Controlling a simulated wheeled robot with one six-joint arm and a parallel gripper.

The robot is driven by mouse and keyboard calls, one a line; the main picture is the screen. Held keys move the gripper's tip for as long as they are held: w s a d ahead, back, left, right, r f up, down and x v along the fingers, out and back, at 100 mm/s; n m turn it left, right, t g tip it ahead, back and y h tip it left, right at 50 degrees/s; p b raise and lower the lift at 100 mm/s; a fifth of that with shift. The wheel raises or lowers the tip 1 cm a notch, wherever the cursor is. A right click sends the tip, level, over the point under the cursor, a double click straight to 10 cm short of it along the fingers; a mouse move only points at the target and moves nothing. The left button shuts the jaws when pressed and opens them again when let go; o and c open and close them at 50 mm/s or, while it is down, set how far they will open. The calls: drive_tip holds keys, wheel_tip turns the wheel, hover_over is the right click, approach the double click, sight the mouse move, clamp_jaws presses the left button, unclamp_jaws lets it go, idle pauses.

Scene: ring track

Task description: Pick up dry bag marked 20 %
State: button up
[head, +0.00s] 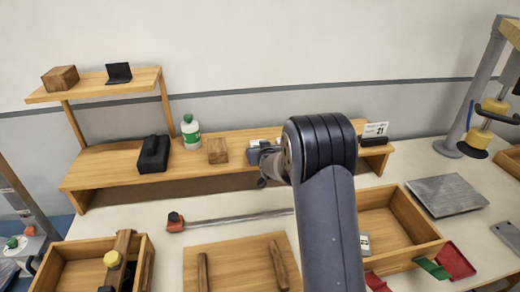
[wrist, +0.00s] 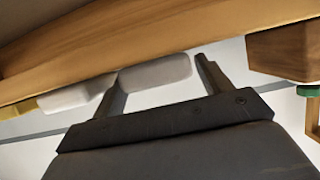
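My gripper (head: 266,163) is at the front of the long wooden shelf, partly hidden behind my own arm in the head view. In the wrist view, which looks upside down, its two fingers (wrist: 160,78) stand wide apart. A pale grey rounded block (wrist: 155,72), possibly a dry bag, lies between or just beyond the fingertips, with a small gap at the right finger. A second whitish block (wrist: 72,98) and a yellow one (wrist: 22,106) sit beside it. No 20 % marking is readable. In the head view small pale items (head: 255,143) show behind my gripper.
On the shelf (head: 110,168), left of my gripper, are a wooden block (head: 217,151), a green-and-white bottle (head: 190,132) and a black object (head: 153,154). A sign card (head: 376,129) stands to the right. An open wooden drawer box (head: 400,225) lies below right.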

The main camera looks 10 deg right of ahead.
drive_tip(key=c, duration=0.8)
drive_tip(key=shift+o, duration=0.2)
drive_tip(key=shift+r, duration=0.1)
